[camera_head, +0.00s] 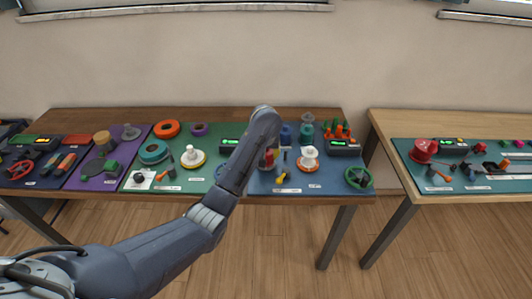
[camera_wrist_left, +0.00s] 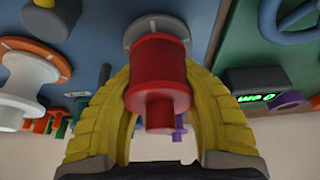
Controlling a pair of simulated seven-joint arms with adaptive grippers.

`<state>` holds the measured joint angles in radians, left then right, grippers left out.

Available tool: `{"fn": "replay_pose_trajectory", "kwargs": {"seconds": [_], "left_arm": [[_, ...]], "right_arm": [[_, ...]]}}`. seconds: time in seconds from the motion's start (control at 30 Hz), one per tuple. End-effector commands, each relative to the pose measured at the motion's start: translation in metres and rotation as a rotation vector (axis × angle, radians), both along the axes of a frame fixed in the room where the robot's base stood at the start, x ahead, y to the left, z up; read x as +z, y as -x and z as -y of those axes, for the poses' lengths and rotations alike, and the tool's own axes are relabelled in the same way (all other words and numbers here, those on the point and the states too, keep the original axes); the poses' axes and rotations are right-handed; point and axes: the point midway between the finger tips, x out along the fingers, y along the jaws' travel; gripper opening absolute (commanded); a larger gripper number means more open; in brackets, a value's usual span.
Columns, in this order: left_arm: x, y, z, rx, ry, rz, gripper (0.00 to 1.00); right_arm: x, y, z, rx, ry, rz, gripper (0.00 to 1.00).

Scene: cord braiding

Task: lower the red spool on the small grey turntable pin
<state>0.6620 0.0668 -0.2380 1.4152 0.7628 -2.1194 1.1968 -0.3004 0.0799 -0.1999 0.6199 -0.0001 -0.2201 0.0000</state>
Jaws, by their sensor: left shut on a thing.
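The red spool (camera_wrist_left: 158,75) is between the two yellow fingers of my left gripper (camera_wrist_left: 160,95), which is shut on it. In the wrist view the grey turntable (camera_wrist_left: 152,24) shows just beyond the spool, around its far end. The spool covers the turntable's middle, so the pin is hidden and I cannot tell whether spool and turntable touch. In the head view my left gripper (camera_head: 268,160) is over the left part of the blue mat, largely hidden by my arm. A bit of red shows there. My right gripper is not in view.
A white spool on an orange disc (camera_head: 308,160) stands close by to the right. A green-lit display box (camera_head: 229,145) is to the left on the green mat. A yellow-handled tool (camera_head: 282,177) lies in front. Blue parts (camera_head: 286,134) stand behind.

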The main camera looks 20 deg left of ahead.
Motion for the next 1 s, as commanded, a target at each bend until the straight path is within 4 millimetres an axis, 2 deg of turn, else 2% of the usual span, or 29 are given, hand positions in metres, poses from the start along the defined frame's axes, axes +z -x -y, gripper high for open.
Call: {"fn": "replay_pose_trajectory", "kwargs": {"seconds": [0.23, 0.27, 0.47, 1.0], "left_arm": [[-0.0065, 0.0003, -0.0002, -0.001, -0.001, 0.0, 0.0], [-0.006, 0.0, -0.0001, -0.001, 0.0, 0.0, 0.3], [-0.0058, 0.0, -0.0001, -0.001, 0.0, 0.0, 0.53], [-0.0027, -0.0002, 0.0004, -0.001, 0.0, 0.0, 0.54]], "right_arm": [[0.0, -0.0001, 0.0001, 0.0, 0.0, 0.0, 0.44], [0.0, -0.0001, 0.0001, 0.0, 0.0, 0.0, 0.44], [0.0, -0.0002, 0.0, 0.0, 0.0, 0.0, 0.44], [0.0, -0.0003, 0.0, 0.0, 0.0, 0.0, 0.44]]}}
